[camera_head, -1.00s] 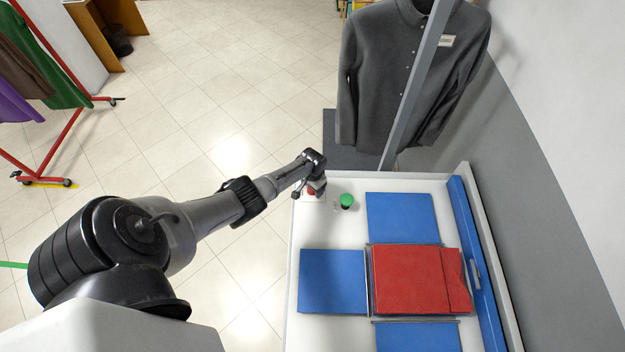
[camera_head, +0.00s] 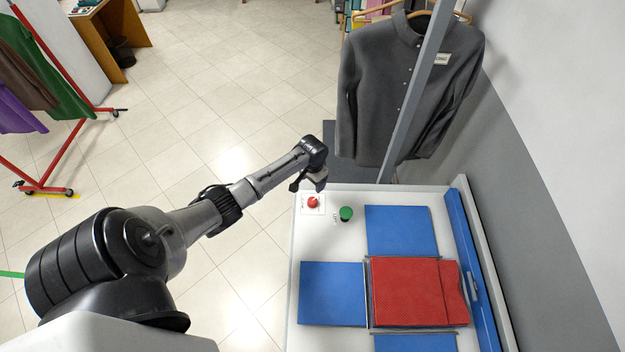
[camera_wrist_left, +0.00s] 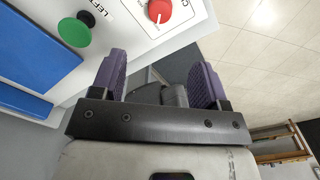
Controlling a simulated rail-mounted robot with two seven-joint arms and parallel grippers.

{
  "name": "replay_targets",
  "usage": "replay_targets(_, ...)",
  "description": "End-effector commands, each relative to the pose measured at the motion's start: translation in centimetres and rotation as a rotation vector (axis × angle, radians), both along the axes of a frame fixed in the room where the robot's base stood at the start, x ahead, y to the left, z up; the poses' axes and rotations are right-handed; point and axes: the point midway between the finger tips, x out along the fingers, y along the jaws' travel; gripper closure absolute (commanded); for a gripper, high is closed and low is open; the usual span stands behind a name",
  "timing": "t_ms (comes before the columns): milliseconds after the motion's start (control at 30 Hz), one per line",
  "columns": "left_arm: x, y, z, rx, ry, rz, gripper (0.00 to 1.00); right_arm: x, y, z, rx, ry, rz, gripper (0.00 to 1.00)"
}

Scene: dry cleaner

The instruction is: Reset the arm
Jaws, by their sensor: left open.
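My left arm reaches in from the left of the head view. Its gripper (camera_head: 316,182) hangs by the far left corner of the white folding table, just beyond the red button (camera_head: 313,202), touching nothing that I can see. In the left wrist view the two purple fingers of this gripper (camera_wrist_left: 157,78) stand apart with nothing held between them. The red button also shows in the wrist view (camera_wrist_left: 160,11), with the green button (camera_wrist_left: 75,33) beside it. The right arm and gripper do not show.
The white table (camera_head: 296,290) carries blue panels (camera_head: 333,293) and a folded red garment (camera_head: 408,292). A dark grey shirt (camera_head: 385,95) hangs behind a grey post (camera_head: 412,90). A red clothes rack (camera_head: 62,160) stands at the left. The tiled floor between is clear.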

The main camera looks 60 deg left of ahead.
Motion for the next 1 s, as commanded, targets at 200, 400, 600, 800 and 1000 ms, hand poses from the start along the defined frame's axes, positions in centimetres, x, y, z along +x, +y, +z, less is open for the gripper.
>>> replay_targets(200, 0.0, 0.0, 0.2, 0.000, 0.001, 0.000, 0.32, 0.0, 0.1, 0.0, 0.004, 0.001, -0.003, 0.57)
replay_targets(400, 0.0, 0.0, 0.1, 0.000, 0.001, 0.000, 0.32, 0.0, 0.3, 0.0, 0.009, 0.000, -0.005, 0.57)
replay_targets(600, 0.0, 0.0, 0.1, 0.000, 0.001, -0.001, 0.32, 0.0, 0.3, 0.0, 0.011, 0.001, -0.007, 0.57)
replay_targets(800, -0.3, 0.4, 0.2, 0.026, 0.019, -0.018, 0.32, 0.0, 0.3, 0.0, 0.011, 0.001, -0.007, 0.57)
replay_targets(1000, 3.2, -0.8, 6.6, 0.197, -0.115, -0.141, 0.32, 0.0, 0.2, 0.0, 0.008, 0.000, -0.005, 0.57)
